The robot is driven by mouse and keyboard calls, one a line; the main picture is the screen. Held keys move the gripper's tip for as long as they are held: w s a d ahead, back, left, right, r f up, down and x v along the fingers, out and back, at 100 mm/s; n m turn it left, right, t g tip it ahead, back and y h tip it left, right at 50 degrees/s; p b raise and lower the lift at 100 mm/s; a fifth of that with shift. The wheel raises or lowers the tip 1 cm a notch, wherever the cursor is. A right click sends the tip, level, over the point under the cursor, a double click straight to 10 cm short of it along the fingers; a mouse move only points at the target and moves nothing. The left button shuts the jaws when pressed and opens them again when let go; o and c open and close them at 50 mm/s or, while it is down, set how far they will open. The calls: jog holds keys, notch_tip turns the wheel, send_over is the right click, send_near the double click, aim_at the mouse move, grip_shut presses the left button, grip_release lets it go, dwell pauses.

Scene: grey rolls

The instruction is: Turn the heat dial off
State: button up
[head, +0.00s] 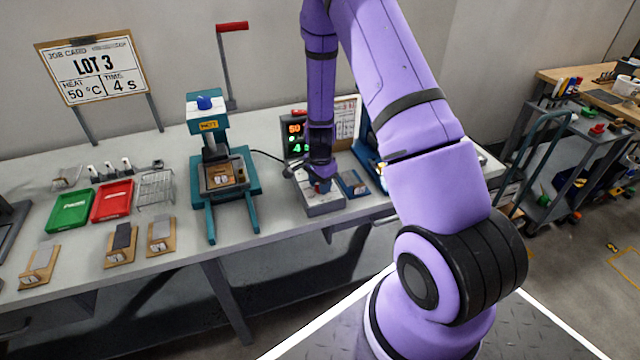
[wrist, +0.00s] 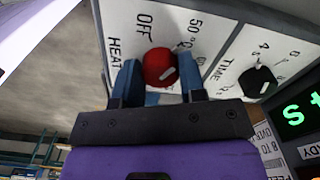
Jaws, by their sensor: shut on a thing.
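The heat dial (wrist: 160,63) is a red round knob with a pale mark, on a light panel lettered HEAT, OFF and 50 °C in the wrist view. My gripper (wrist: 158,80) has a blue finger on each side of the knob and is shut on it. In the head view my gripper (head: 321,183) points down at the grey control box (head: 323,208) and mostly hides the knob. The display (head: 296,138) behind it shows 50 in orange and 4 in green.
A black time dial (wrist: 257,81) sits close beside the red one. A teal press (head: 208,160) stands left of the box, with a cable between. Green (head: 71,210) and red (head: 112,201) trays lie farther left. A job card (head: 92,68) reads LOT 3, heat 50 °C, time 4 S.

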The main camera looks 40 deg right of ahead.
jog(key=n, duration=0.5)
jog(key=shift+n, duration=0.4)
jog(key=n, duration=0.6)
dwell(0.6)
jog(key=o, duration=0.9)
notch_tip(320, 180, up, 11)
jog(key=shift+f, duration=0.1)
dwell(0.4)
